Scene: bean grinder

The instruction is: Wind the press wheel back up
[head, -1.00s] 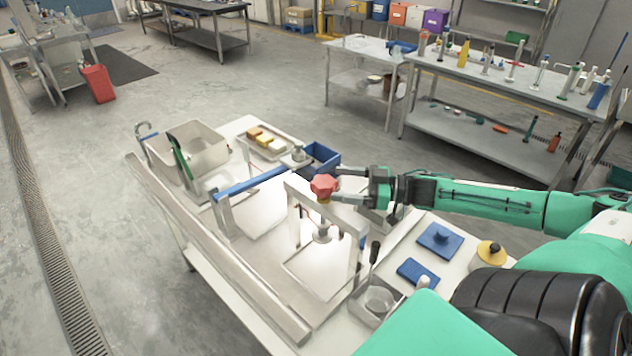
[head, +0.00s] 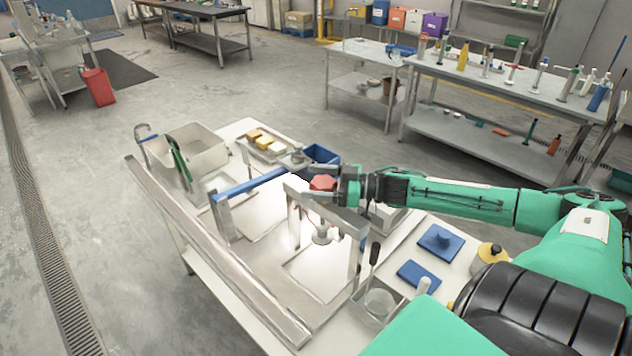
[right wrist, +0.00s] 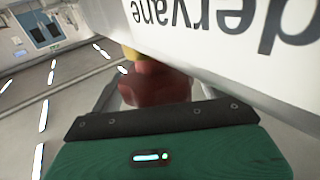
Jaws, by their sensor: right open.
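The red press wheel (head: 322,183) sits on top of the grey press frame (head: 358,225). A round press foot (head: 322,236) hangs below the crossbar, over a pale bright plate. My right gripper (head: 318,184) comes in from the right, open, with its fingers on either side of the wheel. In the right wrist view the red wheel (right wrist: 155,86) lies straight ahead between the fingers, with a bit of yellow above it. Whether the fingers touch it cannot be told. My left gripper is out of view.
A blue-topped bar (head: 250,186) stands left of the press. A blue bin (head: 320,156) is behind it. A pale lettered surface (right wrist: 230,35) crosses close above the wheel in the wrist view.

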